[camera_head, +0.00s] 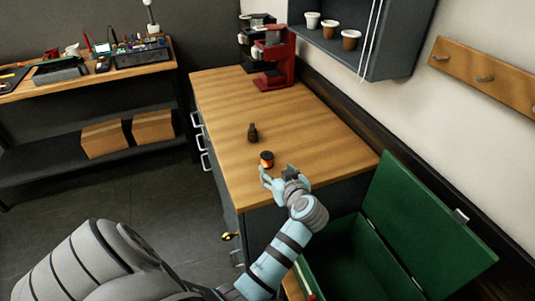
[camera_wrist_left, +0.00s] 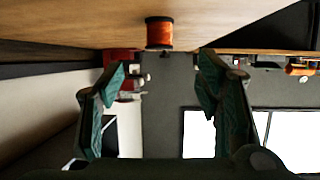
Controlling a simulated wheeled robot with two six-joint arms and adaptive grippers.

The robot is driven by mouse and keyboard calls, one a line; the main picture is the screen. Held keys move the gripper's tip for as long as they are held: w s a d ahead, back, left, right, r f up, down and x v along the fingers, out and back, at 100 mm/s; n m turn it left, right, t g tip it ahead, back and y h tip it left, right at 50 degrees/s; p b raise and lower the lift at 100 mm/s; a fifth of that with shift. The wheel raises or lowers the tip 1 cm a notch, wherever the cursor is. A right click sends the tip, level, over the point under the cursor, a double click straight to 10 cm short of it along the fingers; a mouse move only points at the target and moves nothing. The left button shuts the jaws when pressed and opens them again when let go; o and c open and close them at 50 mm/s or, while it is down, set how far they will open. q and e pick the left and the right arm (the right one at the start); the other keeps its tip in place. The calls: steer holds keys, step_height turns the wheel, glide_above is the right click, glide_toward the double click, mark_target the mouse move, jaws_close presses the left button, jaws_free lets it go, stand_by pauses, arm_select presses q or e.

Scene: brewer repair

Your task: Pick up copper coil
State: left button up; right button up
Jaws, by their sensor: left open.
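The copper coil (camera_head: 266,160) is a small orange spool with dark ends. It stands on the wooden counter (camera_head: 225,105) near its front edge. In the left wrist view, which shows the counter at the top, the coil (camera_wrist_left: 159,33) is centred sideways between the fingers and above their tips. My left gripper (camera_head: 279,174) is open at the counter's front edge, close to the coil. Its two spread green fingers (camera_wrist_left: 160,75) have nothing between them. The coil is beyond the fingertips, and I see no contact. My right gripper is not in view.
A small dark bottle-like object (camera_head: 252,133) stands behind the coil. A red brewer (camera_head: 275,65) is at the counter's back. An open green chest (camera_head: 425,225) stands front right. A shelf with cups (camera_head: 350,42) hangs above. The counter left of the coil is clear.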

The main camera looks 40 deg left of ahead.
mark_target(269, 161)
arm_select(q)
steer(key=b+x, duration=0.2)
steer(key=x, duration=0.1)
steer(key=b+x, duration=0.1)
steer(key=x, duration=0.3)
steer(key=f+b+x, duration=0.1)
steer(key=b+x, duration=0.1)
steer(key=x, duration=0.1)
steer(key=shift+w+b, duration=0.1)
steer(key=shift+b, duration=0.2)
steer(key=shift+w+a, duration=0.15)
steer(key=shift+a, duration=0.2)
steer(key=shift+r, duration=0.1)
steer(key=c, duration=1.3)
